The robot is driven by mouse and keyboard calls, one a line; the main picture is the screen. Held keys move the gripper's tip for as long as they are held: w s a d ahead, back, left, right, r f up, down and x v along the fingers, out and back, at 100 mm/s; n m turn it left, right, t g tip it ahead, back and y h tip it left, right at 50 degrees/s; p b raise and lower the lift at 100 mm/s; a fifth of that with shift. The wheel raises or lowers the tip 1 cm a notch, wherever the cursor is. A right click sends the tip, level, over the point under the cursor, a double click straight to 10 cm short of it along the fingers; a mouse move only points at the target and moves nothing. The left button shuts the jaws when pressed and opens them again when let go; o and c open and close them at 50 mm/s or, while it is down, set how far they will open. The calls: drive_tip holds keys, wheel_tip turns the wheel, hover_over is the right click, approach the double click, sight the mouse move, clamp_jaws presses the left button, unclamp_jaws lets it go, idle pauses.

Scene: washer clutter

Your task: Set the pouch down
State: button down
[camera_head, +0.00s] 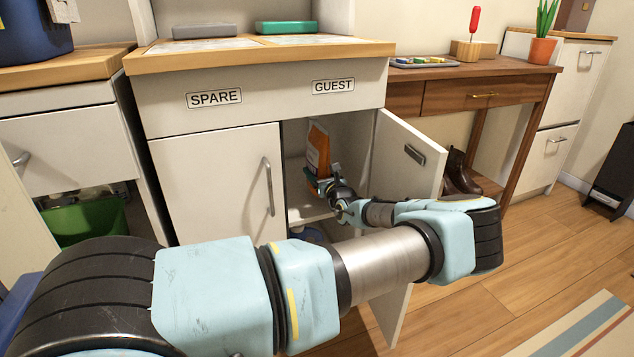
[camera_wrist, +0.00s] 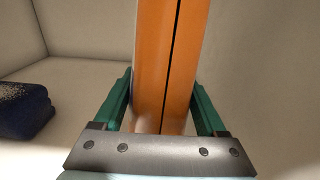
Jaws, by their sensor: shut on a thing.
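The pouch (camera_head: 317,150) is orange with a pale part. In the head view it stands nearly upright, a little tilted, inside the open right-hand cupboard under the GUEST label. My gripper (camera_head: 322,180) reaches into the cupboard and is shut on the pouch near its lower part. In the wrist view the orange pouch (camera_wrist: 165,70) fills the middle, between the green fingers of my gripper (camera_wrist: 164,110). The fingers hide part of its sides. I cannot tell whether its bottom touches the shelf (camera_head: 310,214).
A dark blue folded cloth (camera_wrist: 24,110) lies at the left in the wrist view. The left door (camera_head: 220,183) is shut. Brown boots (camera_head: 458,175) stand under the wooden desk (camera_head: 470,90).

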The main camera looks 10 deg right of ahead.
drive_tip(key=shift+w+a+f, duration=0.15)
drive_tip(key=shift+w, duration=0.45)
drive_tip(key=shift+s+f+b, duration=0.1)
drive_tip(key=shift+f+b, duration=0.7)
drive_tip(key=shift+f, duration=0.7)
drive_tip(key=shift+f, duration=0.15)
unclamp_jaws()
drive_tip(key=shift+f, duration=0.1)
drive_tip(key=shift+r, duration=0.2)
drive_tip(key=s+d+p, duration=0.1)
drive_tip(key=s+p, duration=0.1)
drive_tip(key=s, duration=1)
drive_tip(key=shift+d, duration=0.3)
